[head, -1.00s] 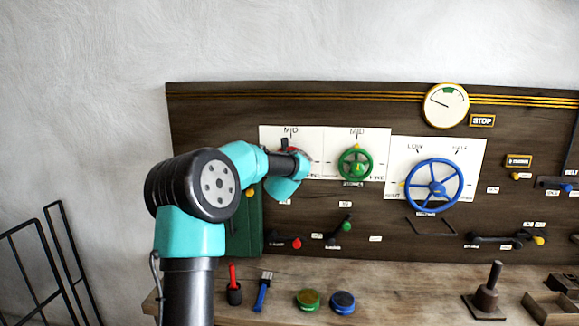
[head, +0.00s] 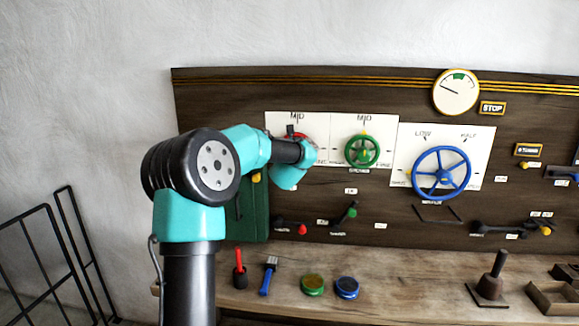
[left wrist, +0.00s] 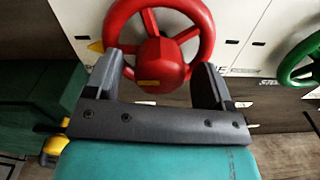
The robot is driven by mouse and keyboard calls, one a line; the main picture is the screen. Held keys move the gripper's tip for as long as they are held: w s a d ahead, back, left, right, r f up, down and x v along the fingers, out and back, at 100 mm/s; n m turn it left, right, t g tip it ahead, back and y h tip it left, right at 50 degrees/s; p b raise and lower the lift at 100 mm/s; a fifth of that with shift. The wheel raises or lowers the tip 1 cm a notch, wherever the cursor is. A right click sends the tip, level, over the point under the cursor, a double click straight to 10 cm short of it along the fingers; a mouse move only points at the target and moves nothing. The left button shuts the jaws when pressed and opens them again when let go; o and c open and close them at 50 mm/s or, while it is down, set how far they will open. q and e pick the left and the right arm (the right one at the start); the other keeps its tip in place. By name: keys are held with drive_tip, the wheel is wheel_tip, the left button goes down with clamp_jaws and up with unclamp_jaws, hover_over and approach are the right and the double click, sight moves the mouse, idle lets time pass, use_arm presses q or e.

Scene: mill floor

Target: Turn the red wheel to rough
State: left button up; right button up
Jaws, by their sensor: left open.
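The red wheel (left wrist: 161,64) fills the upper middle of the left wrist view, with spokes and a thick hub. In the head view only a sliver of the red wheel (head: 303,135) shows above my wrist, on a white plate (head: 276,121) marked MID at the top. The plate's other lettering is mostly hidden. My left gripper (left wrist: 159,64) is open, with one dark finger on each side of the hub, over the wheel's lower part. I cannot tell whether the fingers touch it. A yellow tip (left wrist: 96,46) shows left of the rim. My right gripper is not in view.
A green wheel (head: 375,151) sits close to the right, and a large blue wheel (head: 440,187) beyond it. Levers with red (head: 302,229) and green (head: 352,212) knobs lie below. A green box (head: 250,215) hangs below left. Brushes and small pots stand on the wooden bench (head: 400,265).

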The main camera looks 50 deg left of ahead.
use_arm(q)
drive_tip(key=v, duration=1.5)
drive_tip(key=shift+s, duration=0.2)
drive_tip(key=shift+d, duration=0.15)
